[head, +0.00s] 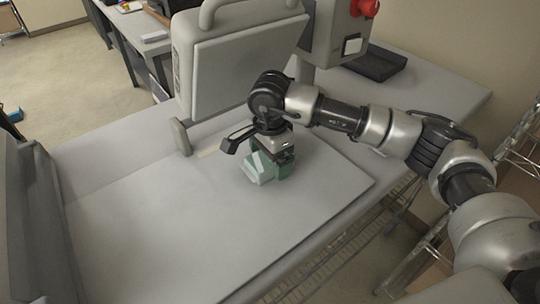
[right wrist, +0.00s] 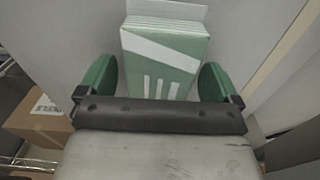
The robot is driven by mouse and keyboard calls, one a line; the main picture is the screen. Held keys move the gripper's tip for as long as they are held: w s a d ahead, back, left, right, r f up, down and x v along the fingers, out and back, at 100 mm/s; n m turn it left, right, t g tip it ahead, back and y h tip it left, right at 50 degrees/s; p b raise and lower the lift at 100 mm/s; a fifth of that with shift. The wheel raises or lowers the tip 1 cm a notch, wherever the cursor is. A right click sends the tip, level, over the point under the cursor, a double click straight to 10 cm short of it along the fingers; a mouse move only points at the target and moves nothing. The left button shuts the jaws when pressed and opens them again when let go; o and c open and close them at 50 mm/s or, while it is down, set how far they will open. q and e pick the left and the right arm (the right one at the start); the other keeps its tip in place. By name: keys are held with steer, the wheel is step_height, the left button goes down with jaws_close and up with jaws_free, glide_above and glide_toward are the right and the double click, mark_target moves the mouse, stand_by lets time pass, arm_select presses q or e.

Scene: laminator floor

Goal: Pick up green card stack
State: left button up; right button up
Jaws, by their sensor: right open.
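The green card stack (head: 257,170) sits on the light grey table, partly hidden by my right gripper (head: 272,160). It is pale green with white stripes and layered whitish edges in the right wrist view (right wrist: 166,50). My right gripper also shows in the right wrist view (right wrist: 156,82). It is open, with one green finger on each side of the stack. A gap shows beside the stack on both sides, and the gripper points down over it. My left gripper is not in view.
The grey laminator (head: 240,65) stands behind the stack, with a red button (head: 364,7) on its control post. A dark tray (head: 376,64) lies at the back right. The table surface (head: 150,235) to the left and front is clear.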

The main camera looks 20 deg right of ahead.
steer(key=c, duration=1.1)
steer(key=shift+r, duration=0.15)
